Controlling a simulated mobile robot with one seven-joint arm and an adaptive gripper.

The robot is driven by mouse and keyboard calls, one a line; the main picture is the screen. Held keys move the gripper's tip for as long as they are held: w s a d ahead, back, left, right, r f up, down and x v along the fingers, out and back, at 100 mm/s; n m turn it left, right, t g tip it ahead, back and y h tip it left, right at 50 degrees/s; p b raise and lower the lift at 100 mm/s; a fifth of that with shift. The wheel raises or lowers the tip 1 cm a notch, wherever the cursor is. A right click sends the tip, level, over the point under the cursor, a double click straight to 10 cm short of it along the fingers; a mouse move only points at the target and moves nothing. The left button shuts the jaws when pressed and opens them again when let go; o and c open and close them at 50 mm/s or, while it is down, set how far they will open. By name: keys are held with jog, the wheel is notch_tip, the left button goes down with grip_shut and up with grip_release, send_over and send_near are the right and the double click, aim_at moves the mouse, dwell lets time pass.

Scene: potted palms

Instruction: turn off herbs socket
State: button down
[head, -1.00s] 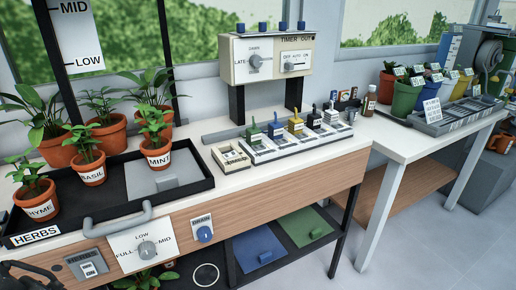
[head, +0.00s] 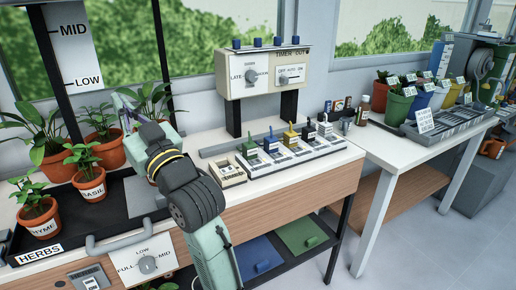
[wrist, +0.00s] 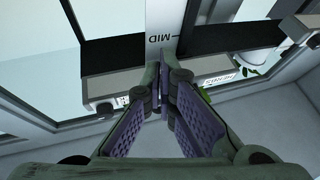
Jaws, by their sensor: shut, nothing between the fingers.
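The herbs socket (head: 88,278) is a grey plate with a white switch on the bench front, at the lower left edge of the head view; its lower part is cut off and the switch position is too small to tell. My gripper (head: 127,108) is raised above the herbs tray, well above and behind the socket, touching nothing visible. In the wrist view its purple-padded fingers (wrist: 162,66) are shut together and empty. The socket is not recognisable in the wrist view.
The herbs tray (head: 70,248) holds potted plants; my arm hides the mint pot and the blue drain knob. A dial panel (head: 146,262) sits right of the socket, with a grey handle (head: 115,240) above it. A timer box (head: 265,72) stands behind.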

jog(key=w+d+f+m+h+p, duration=0.1)
jog(key=w+d+f+m+h, duration=0.15)
jog(key=w+d+f, duration=0.4)
jog(key=w+d+f+m+h+p, duration=0.1)
jog(key=w+d+h, duration=0.25)
jog(key=d, duration=0.65)
jog(key=s+d+f+m+g+h, duration=0.1)
jog(key=d+f, duration=0.2)
jog(key=d, duration=0.4)
jog(key=s+d+f+m+g+h+p, duration=0.1)
jog(key=d+f+h, duration=0.1)
jog(key=d, duration=0.5)
jog(key=shift+d+f+g, duration=0.2)
jog(key=shift+f+g, duration=0.1)
jog(key=shift+f, duration=0.5)
jog(key=shift+w+a, duration=0.1)
jog(key=p, duration=0.3)
send_near(250, 151)
jog(key=w+r, duration=0.1)
jog(key=w+a+r, duration=0.2)
jog(key=shift+w+r, duration=0.25)
jog(key=shift+w, duration=0.15)
jog(key=f, duration=0.3)
jog(key=shift+w+a+f+p, duration=0.15)
jog(key=shift+w+a+p, duration=0.15)
jog(key=shift+w+a, duration=0.05)
jog(key=shift+f, duration=0.65)
